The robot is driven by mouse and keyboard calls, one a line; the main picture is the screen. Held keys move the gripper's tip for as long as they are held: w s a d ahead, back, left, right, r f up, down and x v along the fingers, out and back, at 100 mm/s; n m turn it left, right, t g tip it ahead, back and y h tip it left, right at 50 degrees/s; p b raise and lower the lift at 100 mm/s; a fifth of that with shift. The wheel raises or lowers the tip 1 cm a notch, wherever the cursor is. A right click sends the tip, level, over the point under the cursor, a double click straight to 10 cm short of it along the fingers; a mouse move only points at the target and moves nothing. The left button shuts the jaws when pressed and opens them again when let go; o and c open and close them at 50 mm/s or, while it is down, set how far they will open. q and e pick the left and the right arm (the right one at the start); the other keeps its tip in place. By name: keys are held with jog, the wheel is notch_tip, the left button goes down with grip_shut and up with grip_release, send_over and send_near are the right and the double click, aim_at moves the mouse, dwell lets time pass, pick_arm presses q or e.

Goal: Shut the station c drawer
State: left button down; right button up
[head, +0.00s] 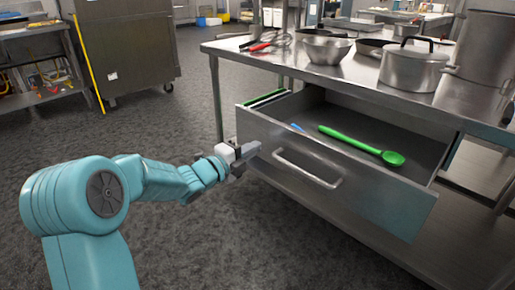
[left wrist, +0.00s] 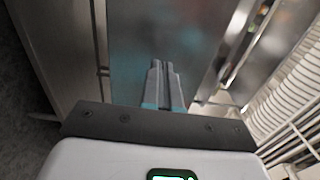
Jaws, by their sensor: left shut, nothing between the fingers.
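The station c drawer (head: 400,205) is a steel drawer pulled out from under the steel table, with a bar handle (head: 308,168) on its front. A green spoon (head: 362,146) and a small blue item (head: 297,127) lie in it, with green-edged items at its left side. My left gripper (head: 250,150) is at the left part of the drawer front, left of the handle; whether it touches cannot be told. In the left wrist view its fingers (left wrist: 164,88) are together and empty, pointing at a steel surface. My right gripper is not in view.
The steel table (head: 285,62) above the drawer carries a lidded pot (head: 412,70), a bowl (head: 327,48), a whisk and red-handled tools. A lower shelf (head: 420,255) lies beneath. A steel cabinet (head: 125,45) stands at the back left. Grey floor (head: 150,130) is clear around my arm.

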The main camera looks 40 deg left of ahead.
pick_arm(q)
jog(key=shift+w, duration=1.15)
jog(key=shift+w+d, duration=0.1)
